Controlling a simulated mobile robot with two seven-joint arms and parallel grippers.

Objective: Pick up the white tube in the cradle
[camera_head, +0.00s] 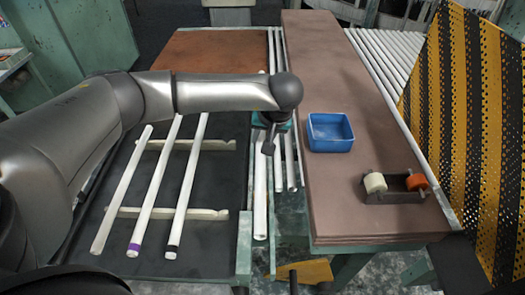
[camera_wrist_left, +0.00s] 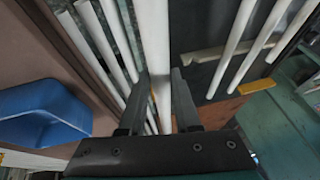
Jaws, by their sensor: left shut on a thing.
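My left gripper (camera_head: 267,146) is shut on a white tube (camera_head: 260,200) at the right edge of the dark table. In the left wrist view, the tube (camera_wrist_left: 154,40) runs between the two fingers (camera_wrist_left: 160,85). My arm and gripper hide part of the tube in the head view. I cannot tell how far the tube is lifted. Three other tubes lie side by side across the notched cream cradle bars (camera_head: 170,213): a plain one (camera_head: 121,190), one with a purple band (camera_head: 154,187) and one with a dark band (camera_head: 187,187). My right gripper is not in view.
A brown bench (camera_head: 345,190) to the right holds a blue bin (camera_head: 330,133) and a dark holder with white and orange rollers (camera_head: 396,192). Thin white rails or tubes (camera_head: 288,165) run along its left side. A yellow-and-black perforated barrier (camera_head: 470,120) stands at the far right.

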